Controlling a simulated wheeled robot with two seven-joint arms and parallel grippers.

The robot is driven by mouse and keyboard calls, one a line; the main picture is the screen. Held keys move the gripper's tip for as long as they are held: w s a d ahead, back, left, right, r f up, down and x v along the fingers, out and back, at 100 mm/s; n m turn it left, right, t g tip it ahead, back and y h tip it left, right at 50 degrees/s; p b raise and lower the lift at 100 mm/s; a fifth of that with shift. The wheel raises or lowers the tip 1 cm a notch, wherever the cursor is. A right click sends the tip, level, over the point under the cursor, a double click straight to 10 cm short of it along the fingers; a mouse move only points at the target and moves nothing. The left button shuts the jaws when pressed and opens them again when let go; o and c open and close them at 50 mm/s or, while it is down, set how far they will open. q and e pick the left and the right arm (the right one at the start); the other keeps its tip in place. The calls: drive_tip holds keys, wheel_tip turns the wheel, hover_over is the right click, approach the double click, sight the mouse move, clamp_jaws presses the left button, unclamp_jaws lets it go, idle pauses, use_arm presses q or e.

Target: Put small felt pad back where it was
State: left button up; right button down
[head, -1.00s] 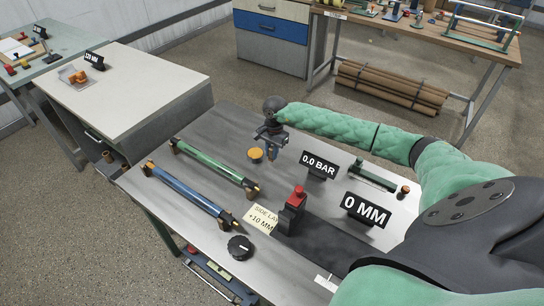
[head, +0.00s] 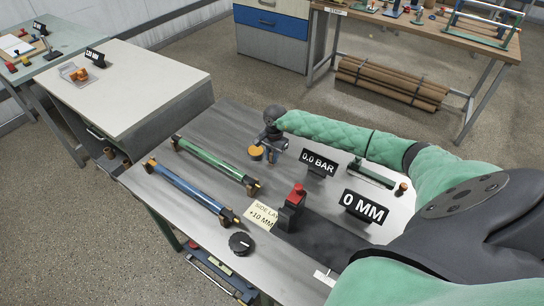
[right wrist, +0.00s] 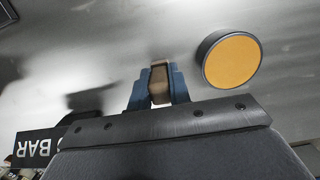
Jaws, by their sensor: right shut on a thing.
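My right gripper (head: 272,157) is low over the back part of the grey metal table. In the right wrist view its blue fingers (right wrist: 159,84) are shut on a small brown block, which I take to be the felt pad (right wrist: 159,76). The pad is hidden in the head view, and I cannot tell whether it touches the table. A round dark disc with an orange top (head: 256,153) stands close beside the gripper; it also shows in the right wrist view (right wrist: 232,61), apart from the fingers. My left gripper is not in view.
The "0.0 BAR" sign (head: 319,162) and "0 MM" sign (head: 364,206) stand right of the gripper. Green (head: 215,160) and blue (head: 188,191) rollers lie to the left. A red-topped block (head: 292,208) and black knob (head: 241,243) are nearer. Bare metal lies between the rollers and disc.

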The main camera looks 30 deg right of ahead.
drive_tip(key=c, duration=1.3)
unclamp_jaws()
drive_tip(key=shift+c, duration=0.2)
drive_tip(key=shift+o, duration=0.2)
drive_tip(key=shift+r, duration=0.1)
